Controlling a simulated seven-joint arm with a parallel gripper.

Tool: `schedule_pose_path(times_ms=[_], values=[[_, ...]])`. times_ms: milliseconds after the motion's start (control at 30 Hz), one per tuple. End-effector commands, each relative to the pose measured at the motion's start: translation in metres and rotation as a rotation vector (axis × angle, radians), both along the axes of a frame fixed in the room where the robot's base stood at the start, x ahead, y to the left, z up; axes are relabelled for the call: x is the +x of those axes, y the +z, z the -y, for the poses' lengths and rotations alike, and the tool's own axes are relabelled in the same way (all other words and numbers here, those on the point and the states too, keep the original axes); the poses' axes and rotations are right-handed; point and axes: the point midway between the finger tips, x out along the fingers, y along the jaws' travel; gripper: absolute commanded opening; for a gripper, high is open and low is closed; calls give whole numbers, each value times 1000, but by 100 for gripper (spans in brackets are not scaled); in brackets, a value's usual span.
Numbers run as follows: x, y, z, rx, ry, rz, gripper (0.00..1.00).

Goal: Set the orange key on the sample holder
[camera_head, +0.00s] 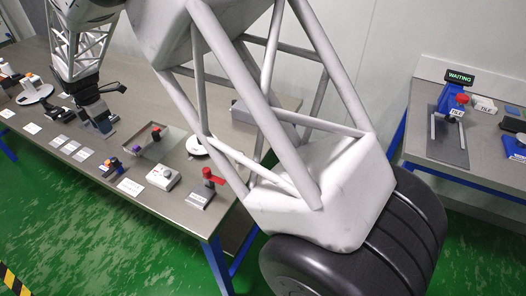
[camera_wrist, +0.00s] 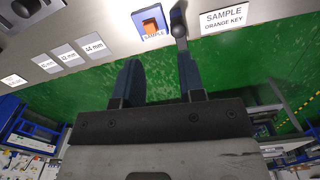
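In the wrist view a small orange block (camera_wrist: 151,26), which may be the orange key, sits on a blue-and-white piece marked SAMPLE, likely the sample holder (camera_wrist: 140,15). In the head view a small orange-topped item (camera_head: 115,162) stands near the table's front edge. My gripper (camera_wrist: 156,58) is open, with green floor showing between its two dark blue fingers and nothing held. It also shows over the left table in the head view (camera_head: 102,126). The right finger lines up with a dark rounded thing beside the holder; I cannot tell whether they touch.
A card reading SAMPLE ORANGE KEY (camera_wrist: 223,19) lies right of the holder. Several size cards, one marked 44 mm (camera_wrist: 92,44), lie to the left. A tray (camera_head: 158,143) and a red-topped device (camera_head: 207,178) stand nearby. A second table (camera_head: 470,150) bears a WAITING display (camera_head: 460,77).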

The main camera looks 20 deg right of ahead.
Motion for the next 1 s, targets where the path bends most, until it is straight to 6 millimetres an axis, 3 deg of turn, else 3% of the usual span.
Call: schedule_pose_path(times_ms=[467, 700, 1000], values=[[-55, 89, 142, 35, -499, 41, 36], [-98, 124, 209, 61, -763, 61, 36], [-163, 152, 284, 93, -1094, 80, 36]])
